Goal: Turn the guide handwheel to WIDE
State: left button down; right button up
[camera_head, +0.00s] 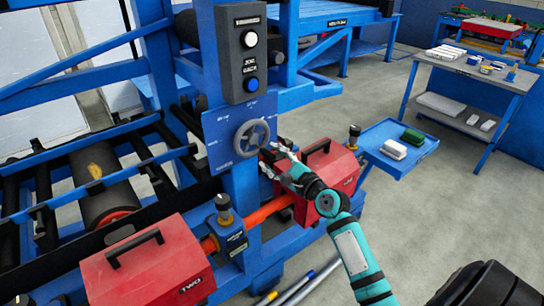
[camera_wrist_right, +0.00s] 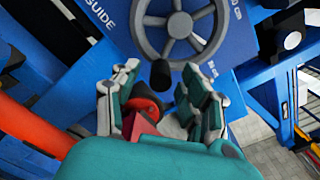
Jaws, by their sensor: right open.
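The guide handwheel (camera_head: 251,138) is a grey spoked wheel on a blue panel (camera_head: 215,124) of the machine's blue post. It also shows at the top of the right wrist view (camera_wrist_right: 180,28), with a dark knob (camera_wrist_right: 160,74) at its lower rim. The panel there reads "GUIDE", with small scale marks at the right that I cannot read surely. My right gripper (camera_head: 279,160) is just right of and below the wheel, fingers towards it. In the right wrist view, its fingers (camera_wrist_right: 172,95) are apart and empty, just short of the knob. My left gripper is not in view.
A black control box (camera_head: 242,55) with buttons hangs above the wheel. A red case (camera_head: 327,168) stands behind my right gripper, another red case (camera_head: 150,265) at lower left.

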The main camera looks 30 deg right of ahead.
jog(key=shift+w, duration=0.3)
grip_shut()
dwell(0.4)
